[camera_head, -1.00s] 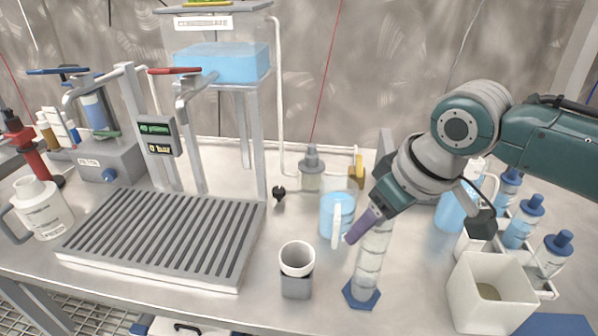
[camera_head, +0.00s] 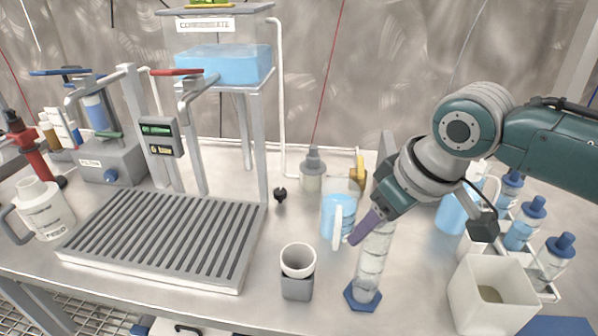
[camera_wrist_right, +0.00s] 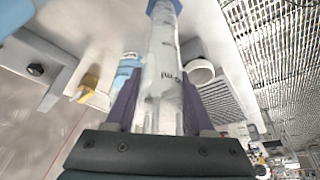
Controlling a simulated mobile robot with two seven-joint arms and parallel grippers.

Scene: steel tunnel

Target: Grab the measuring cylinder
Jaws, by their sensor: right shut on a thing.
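The measuring cylinder (camera_head: 369,267) is clear, with a blue hexagonal base. It stands upright on the steel bench near the front edge. My right gripper (camera_head: 370,228) has purple fingers and is shut on the upper part of the cylinder. The gripper hides the cylinder's top in the head view. In the right wrist view the cylinder (camera_wrist_right: 162,62) runs between the two purple fingers, with its blue base at the far end. My left gripper is not in view.
A blue-filled jug (camera_head: 338,215) stands close behind and left of the cylinder. A white cup on a grey block (camera_head: 297,285) is to its left. A cream square container (camera_head: 492,300) and blue-capped bottles (camera_head: 527,215) are to its right. A slatted drain tray (camera_head: 165,240) fills the left.

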